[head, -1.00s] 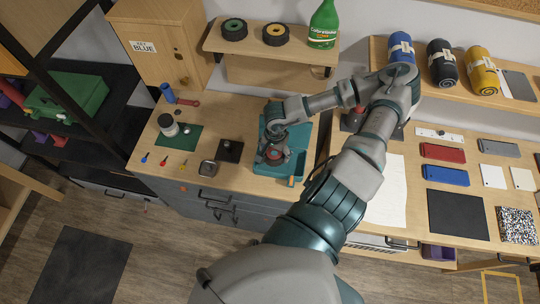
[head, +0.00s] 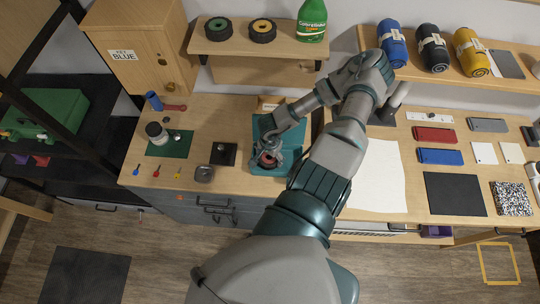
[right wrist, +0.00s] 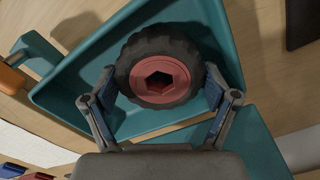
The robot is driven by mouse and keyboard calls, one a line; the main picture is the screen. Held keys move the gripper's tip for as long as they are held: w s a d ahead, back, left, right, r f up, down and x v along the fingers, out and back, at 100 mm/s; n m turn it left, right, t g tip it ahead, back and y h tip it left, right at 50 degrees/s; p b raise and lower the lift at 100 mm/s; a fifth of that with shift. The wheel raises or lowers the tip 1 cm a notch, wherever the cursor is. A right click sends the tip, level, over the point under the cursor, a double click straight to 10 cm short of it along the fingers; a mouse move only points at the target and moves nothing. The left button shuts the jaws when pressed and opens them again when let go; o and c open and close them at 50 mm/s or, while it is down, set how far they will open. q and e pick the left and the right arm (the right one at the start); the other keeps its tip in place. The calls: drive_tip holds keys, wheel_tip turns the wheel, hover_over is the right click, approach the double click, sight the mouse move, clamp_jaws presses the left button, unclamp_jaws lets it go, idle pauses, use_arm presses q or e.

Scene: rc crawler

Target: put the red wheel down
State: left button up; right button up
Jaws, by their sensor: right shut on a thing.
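The red wheel (right wrist: 160,79), a red hub with a hexagonal hole inside a black knobbly tyre, sits between the fingers of my right gripper (right wrist: 160,100) in the right wrist view. The fingers press on opposite sides of the tyre. In the head view the wheel (head: 267,160) shows as a small red patch under my right gripper (head: 268,156). It is over the teal tray (head: 263,127); I cannot tell whether it touches the tray floor. The tray's wall (right wrist: 60,78) also shows in the right wrist view. My left gripper is not in view.
Left of the tray lie a dark square pad (head: 223,154), a green mat (head: 178,149) with a jar (head: 156,132), and small coloured tools. White paper (head: 378,178) lies to its right. Above is a shelf (head: 215,46) with two wheels and a green bottle.

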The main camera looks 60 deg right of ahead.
drive_tip(key=shift+f, duration=0.15)
drive_tip(key=shift+a, duration=0.2)
drive_tip(key=o, duration=0.9)
drive_tip(key=shift+c, duration=0.2)
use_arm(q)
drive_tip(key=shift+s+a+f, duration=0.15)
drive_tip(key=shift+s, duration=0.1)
use_arm(e)
drive_tip(key=shift+o, duration=0.4)
drive_tip(key=shift+d, duration=0.15)
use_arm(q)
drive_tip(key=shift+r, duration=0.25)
use_arm(e)
wheel_tip(320, 180, up, 12)
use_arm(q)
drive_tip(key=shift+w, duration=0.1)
